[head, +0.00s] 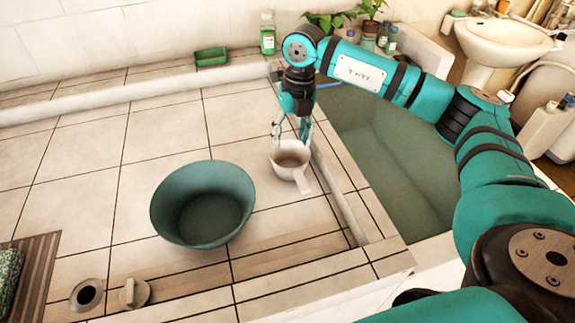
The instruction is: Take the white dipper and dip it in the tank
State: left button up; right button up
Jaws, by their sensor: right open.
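The white dipper (289,159) stands upright on the tiled ledge, its handle pointing down and to the right in the head view. My right gripper (291,138) is open above the dipper's far rim, with its fingers pointing down. I cannot tell whether a finger touches the rim. The tank (385,160) is the greenish tiled basin to the right of the dipper, sunk below the ledge. My right arm crosses over its far end. My left gripper is not in view.
A large green basin (203,203) stands on the tiles left of the dipper. A raised lip (340,195) runs between dipper and tank. A green bottle (268,33), a green soap dish (211,56) and plants (335,20) stand at the back.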

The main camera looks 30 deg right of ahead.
aim_at(299, 176)
jog(key=shift+m+h, duration=0.4)
jog(key=shift+h, duration=0.2)
jog(key=d+f, duration=0.1)
jog(key=f, duration=0.2)
jog(key=d+f+p, duration=0.1)
jog(key=f, duration=0.3)
jog(key=d+f+p, duration=0.1)
jog(key=f, duration=0.3)
jog(key=shift+s+d, duration=0.1)
jog(key=shift+s, duration=0.05)
jog(key=shift+a+f+p, duration=0.15)
jog(key=shift+f+p, duration=0.2)
jog(key=shift+f, duration=1)
jog(key=shift+a+f+p, duration=0.1)
jog(key=shift+f+p, duration=0.25)
jog(key=shift+f, duration=0.95)
jog(key=shift+c, duration=0.3)
grip_shut()
